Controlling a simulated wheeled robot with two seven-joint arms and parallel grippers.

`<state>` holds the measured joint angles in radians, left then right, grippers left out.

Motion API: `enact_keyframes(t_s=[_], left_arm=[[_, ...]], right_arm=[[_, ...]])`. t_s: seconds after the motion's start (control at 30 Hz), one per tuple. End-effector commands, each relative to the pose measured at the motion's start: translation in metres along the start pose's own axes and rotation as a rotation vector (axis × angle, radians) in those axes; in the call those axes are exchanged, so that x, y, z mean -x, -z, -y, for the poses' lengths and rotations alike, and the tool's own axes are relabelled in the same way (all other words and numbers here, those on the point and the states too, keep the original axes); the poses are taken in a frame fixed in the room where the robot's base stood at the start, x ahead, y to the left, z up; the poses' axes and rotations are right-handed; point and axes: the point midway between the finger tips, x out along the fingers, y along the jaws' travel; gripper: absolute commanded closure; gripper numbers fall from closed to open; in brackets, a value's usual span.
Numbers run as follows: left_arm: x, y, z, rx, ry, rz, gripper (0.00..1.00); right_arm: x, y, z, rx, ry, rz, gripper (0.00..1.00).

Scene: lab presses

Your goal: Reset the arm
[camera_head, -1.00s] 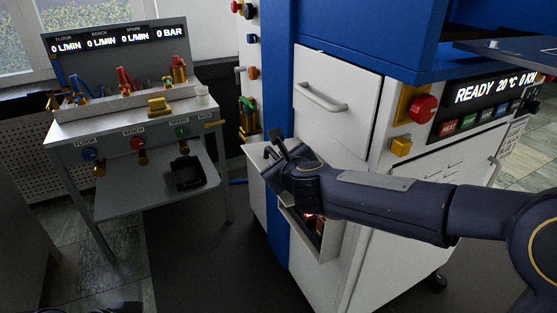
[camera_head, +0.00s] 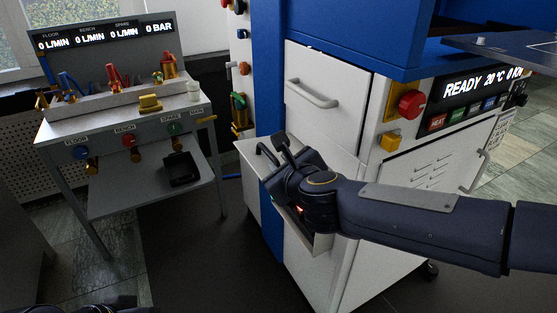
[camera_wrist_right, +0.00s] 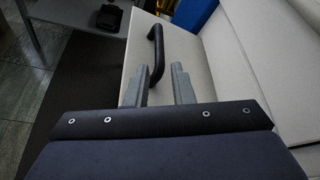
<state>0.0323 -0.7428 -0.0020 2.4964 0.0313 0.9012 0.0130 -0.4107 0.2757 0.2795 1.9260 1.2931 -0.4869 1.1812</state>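My right gripper (camera_head: 279,150) is at the open lower drawer (camera_head: 250,157) of the white and blue press cabinet. In the right wrist view the two grey fingers of the gripper (camera_wrist_right: 160,88) are apart with nothing clamped. The dark drawer handle (camera_wrist_right: 157,52) stands just beyond the fingertips and lines up with the gap between them. Whether it touches a finger I cannot tell. My forearm and wrist hide much of the drawer; a small red glow shows beneath the wrist. My left gripper is not in view; only dark parts show at the lower left edge.
A closed upper drawer (camera_head: 327,80) is above my wrist. The press panel has a red button (camera_head: 411,104) and a lit display (camera_head: 480,85). A grey valve bench (camera_head: 120,120) stands at left, with a black tray (camera_head: 182,170) on its shelf. Dark floor between is clear.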

Motion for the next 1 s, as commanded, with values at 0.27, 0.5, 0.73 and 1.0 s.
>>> enact_keyframes(t_s=[0.27,0.5,0.73,1.0], left_arm=[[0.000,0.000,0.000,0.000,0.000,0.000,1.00],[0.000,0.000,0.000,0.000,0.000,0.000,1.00],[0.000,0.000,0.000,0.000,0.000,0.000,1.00],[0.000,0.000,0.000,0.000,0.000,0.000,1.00]], right_arm=[[0.003,0.000,0.004,0.025,0.000,0.011,0.78],[0.070,0.016,0.042,0.600,-0.051,0.166,0.78],[0.169,0.120,0.028,1.425,-0.276,0.181,0.78],[0.237,0.216,-0.001,1.852,-0.575,0.145,0.78]])
